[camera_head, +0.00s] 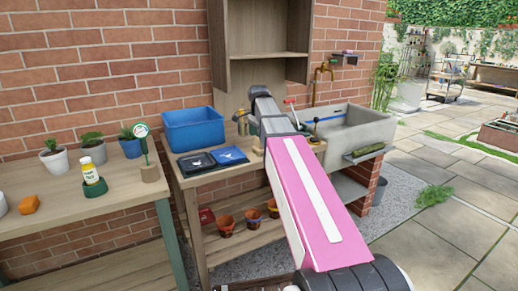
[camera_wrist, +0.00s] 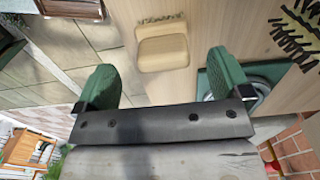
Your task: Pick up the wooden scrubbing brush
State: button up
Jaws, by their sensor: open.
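In the head view my pink arm reaches over the bench, and the gripper's fingers are hidden.
A green holder (camera_wrist: 262,72) with a round part is close to the right finger, and more dark bristles (camera_wrist: 292,40) lie beyond. On the bench are a blue tub (camera_head: 194,130), dark and blue trays (camera_head: 197,165) and a small bottle (camera_head: 242,122). A stone sink (camera_head: 358,130) stands right.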

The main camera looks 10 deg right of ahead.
aim_at(259, 146)
jog(key=shift+w+d+f, duration=0.1)
jog(key=shift+f, duration=1.45)
jog(key=shift+w+d+f, duration=0.1)
jog(key=shift+f, duration=1.4)
jog(key=c, duration=1)
